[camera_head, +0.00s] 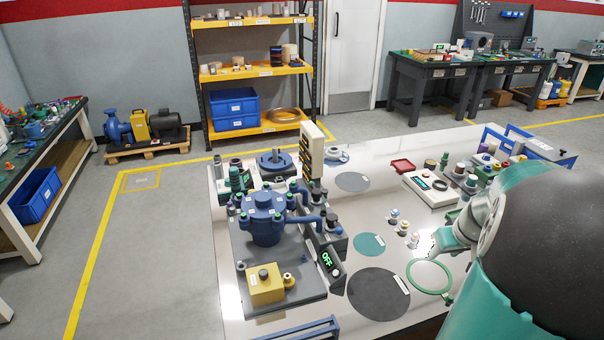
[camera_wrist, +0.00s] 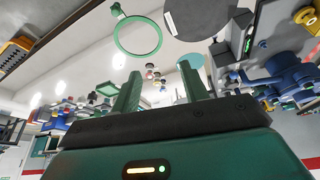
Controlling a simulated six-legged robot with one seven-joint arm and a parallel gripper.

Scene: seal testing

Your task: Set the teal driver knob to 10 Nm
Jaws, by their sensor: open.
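My gripper (camera_wrist: 161,72) shows in the wrist view with its two teal fingers apart and nothing between them. In the head view my arm covers the lower right, and the gripper is hard to make out there. A dark teal device with a small lit green display (camera_head: 241,180) stands at the back left of the white table (camera_head: 228,290). It may be the driver, but its knob and setting are too small to tell. My gripper is well apart from it, on the table's right side.
A blue pump assembly (camera_head: 266,220) on a grey plate fills the table's left, with a yellow block (camera_head: 265,285) in front.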

